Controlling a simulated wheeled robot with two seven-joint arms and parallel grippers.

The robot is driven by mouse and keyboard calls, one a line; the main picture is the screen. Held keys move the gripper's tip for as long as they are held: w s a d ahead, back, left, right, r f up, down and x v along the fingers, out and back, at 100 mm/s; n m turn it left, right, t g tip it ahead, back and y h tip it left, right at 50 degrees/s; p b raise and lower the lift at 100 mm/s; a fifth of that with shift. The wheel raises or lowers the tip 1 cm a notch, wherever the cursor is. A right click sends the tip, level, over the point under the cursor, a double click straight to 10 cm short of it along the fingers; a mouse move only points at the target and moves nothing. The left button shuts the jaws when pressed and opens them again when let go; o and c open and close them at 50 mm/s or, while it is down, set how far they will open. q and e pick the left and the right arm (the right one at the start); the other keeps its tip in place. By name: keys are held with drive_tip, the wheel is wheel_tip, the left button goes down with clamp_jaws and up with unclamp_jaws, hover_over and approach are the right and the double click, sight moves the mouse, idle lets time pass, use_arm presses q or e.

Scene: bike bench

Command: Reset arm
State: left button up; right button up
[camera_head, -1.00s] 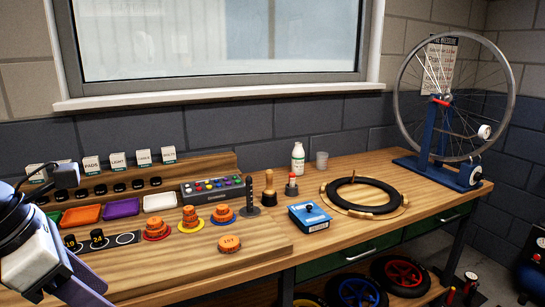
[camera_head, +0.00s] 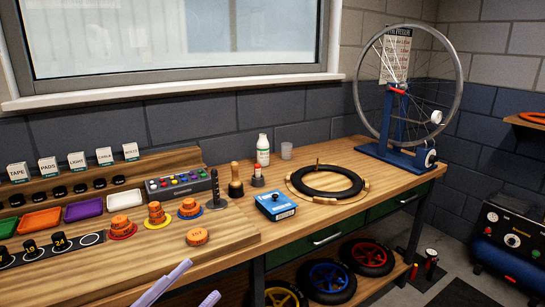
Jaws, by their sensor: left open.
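My left gripper (camera_head: 188,291) shows only as two pale lilac fingers at the bottom edge, left of centre. The fingers are apart, with nothing visible between them. They are in front of the wooden bench (camera_head: 225,262), near its front edge in the picture. The rest of the left arm is out of frame. My right gripper is not in view.
Orange stacks on coloured rings (camera_head: 156,214), an orange disc (camera_head: 198,237), a blue box (camera_head: 275,206), a button panel (camera_head: 178,184) and a tyre on a wooden ring (camera_head: 328,181) sit on the bench. A wheel stand (camera_head: 398,155) is at its right end. Small wheels (camera_head: 327,281) lie below.

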use_arm(q)
drive_tip(key=s+a+f+n+y, duration=0.1)
drive_tip(key=a+f+n+y, duration=0.3)
drive_tip(key=f+n+y, duration=0.7)
drive_tip(key=s+f+n+g, duration=0.2)
drive_tip(key=s+f+g, duration=0.2)
drive_tip(key=s+f, duration=0.4)
drive_tip(key=s+f+n+g, duration=0.3)
drive_tip(key=s+f, duration=0.6)
drive_tip(key=f, duration=0.7)
drive_tip(key=shift+d+f+n+g, duration=0.3)
drive_tip(key=shift+d+f+g, duration=0.1)
drive_tip(key=shift+d+g, duration=0.1)
